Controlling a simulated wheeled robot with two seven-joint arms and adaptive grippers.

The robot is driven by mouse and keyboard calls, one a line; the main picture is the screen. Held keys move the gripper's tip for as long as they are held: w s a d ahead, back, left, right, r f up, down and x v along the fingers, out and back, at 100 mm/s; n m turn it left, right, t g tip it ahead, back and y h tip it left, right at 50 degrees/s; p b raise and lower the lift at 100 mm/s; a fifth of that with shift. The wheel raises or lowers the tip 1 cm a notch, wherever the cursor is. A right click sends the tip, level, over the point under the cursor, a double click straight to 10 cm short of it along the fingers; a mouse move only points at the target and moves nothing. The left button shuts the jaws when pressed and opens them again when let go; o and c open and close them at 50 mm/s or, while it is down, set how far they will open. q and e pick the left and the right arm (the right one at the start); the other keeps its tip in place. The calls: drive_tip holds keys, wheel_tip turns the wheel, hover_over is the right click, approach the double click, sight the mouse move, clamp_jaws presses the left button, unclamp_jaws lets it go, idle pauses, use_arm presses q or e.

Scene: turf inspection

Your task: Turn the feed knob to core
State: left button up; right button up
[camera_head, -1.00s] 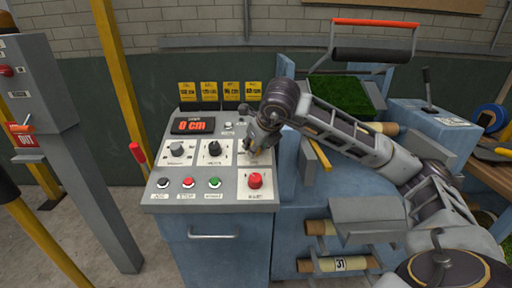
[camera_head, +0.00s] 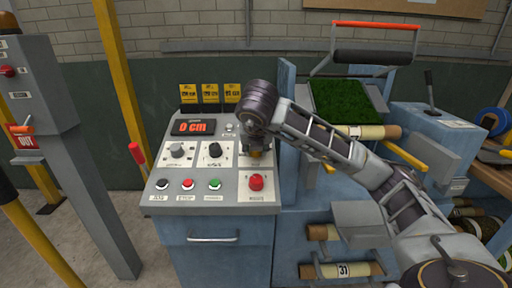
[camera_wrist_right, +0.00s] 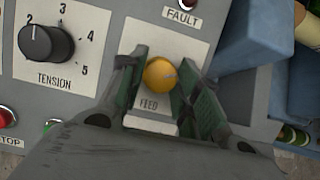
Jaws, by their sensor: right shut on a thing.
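The control panel (camera_head: 218,215) stands in the middle of the head view. In the head view my right gripper (camera_head: 257,155) comes down over the panel's right side and hides most of the knob. Any position labels around the knob are hidden by the fingers. My left gripper is not in view.
The black tension knob (camera_wrist_right: 46,42) is just left of the feed plate. A red mushroom button (camera_head: 256,183) stands below my gripper. Red and green buttons (camera_head: 214,184) line the panel's front. The display (camera_head: 194,127) reads 0 cm.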

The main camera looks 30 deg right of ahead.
drive_tip(key=shift+m, duration=0.4)
drive_tip(key=o, duration=1)
drive_tip(key=shift+a+r, duration=0.1)
drive_tip(key=shift+r, duration=0.1)
drive_tip(key=v, duration=1.1)
drive_tip(key=shift+r, duration=0.2)
idle(1.6)
drive_tip(key=shift+s+a, duration=0.2)
idle(0.6)
